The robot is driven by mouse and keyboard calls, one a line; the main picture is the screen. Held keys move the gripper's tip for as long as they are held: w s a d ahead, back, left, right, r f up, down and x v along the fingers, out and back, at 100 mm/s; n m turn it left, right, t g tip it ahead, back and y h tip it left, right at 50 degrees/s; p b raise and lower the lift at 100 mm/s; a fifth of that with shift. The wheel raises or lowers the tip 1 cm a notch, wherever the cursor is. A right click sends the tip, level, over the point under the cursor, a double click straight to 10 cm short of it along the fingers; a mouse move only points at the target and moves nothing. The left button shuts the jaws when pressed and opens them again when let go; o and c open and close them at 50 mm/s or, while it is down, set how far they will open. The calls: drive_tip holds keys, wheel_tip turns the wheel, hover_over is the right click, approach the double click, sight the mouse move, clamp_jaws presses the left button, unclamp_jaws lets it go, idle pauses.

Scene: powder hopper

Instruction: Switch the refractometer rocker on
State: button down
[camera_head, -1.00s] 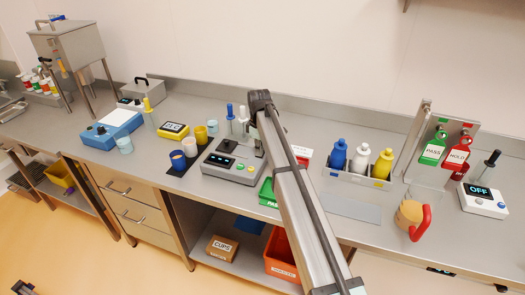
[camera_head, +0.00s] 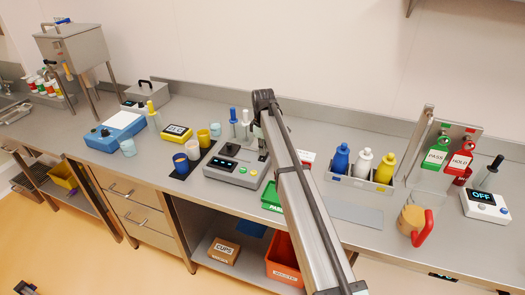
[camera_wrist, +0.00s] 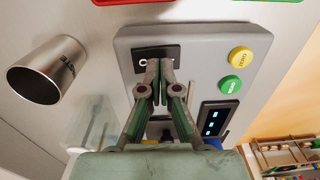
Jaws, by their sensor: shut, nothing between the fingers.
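The refractometer is a grey box that I take to be the one with a display and a yellow and a green button (camera_head: 226,172); it also fills the middle of the wrist view (camera_wrist: 205,50). A black rocker plate (camera_wrist: 143,53) with a white O mark sits near its upper left in the wrist view. My gripper (camera_wrist: 158,64) is shut and empty, its fingertips over the rocker plate and covering part of it. I cannot tell whether they touch it, or which way the rocker is tipped.
A metal cup (camera_wrist: 42,74) stands left of the box in the wrist view. A white device (camera_head: 486,205) reading OFF is far right.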

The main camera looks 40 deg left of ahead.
sight(261, 159)
wheel_tip(261, 159, up, 13)
drive_tip(key=s+b, duration=0.1)
drive_tip(key=b, duration=0.1)
drive_tip(key=shift+s+d+r, duration=0.2)
drive_tip(key=shift+s+d, duration=0.1)
